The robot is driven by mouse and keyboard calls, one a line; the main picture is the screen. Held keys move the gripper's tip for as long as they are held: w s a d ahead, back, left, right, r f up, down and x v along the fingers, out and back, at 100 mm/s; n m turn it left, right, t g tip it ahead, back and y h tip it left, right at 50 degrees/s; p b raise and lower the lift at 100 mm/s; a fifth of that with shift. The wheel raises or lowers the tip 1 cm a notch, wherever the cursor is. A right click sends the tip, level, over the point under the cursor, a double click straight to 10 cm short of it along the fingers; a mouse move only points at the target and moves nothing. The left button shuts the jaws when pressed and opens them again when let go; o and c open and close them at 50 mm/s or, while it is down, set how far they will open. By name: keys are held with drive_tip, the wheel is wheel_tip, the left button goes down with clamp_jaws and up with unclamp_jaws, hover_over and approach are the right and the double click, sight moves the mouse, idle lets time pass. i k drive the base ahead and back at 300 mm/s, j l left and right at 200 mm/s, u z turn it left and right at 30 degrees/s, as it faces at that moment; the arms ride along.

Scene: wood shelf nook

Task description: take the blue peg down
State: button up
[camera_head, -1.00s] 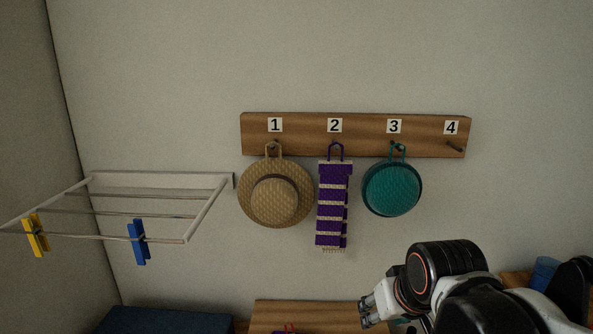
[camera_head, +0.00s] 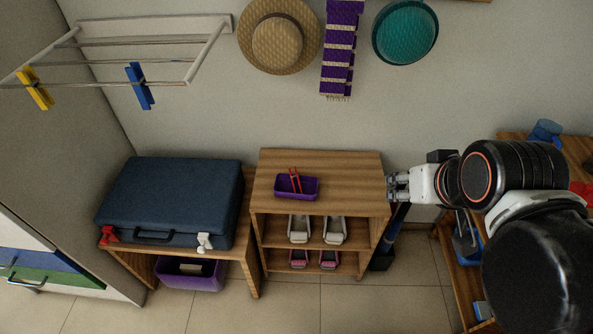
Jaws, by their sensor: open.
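The blue peg (camera_head: 139,86) is clipped on the front bar of the white wall-mounted drying rack (camera_head: 150,24), at the upper left. A yellow peg (camera_head: 36,88) is clipped on the same bar, farther left. My gripper (camera_head: 392,187) is at the right of the picture, beside the right edge of the small shelf, pointing left. It is open, with nothing seen between its fingers. It is well apart from the blue peg, to the right of it and lower in the picture.
A wooden shelf (camera_head: 365,165) bears a purple tray (camera_head: 310,191) with red items. A dark blue suitcase (camera_head: 165,195) lies on a bench, a purple bin (camera_head: 190,285) below. A straw hat (camera_head: 278,40), purple scarf (camera_head: 338,50) and teal hat (camera_head: 405,35) hang above. Floor in front is clear.

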sight(136, 76)
drive_tip(key=k+u, duration=0.1)
drive_tip(key=u, duration=1.35)
drive_tip(key=k+l, duration=0.05)
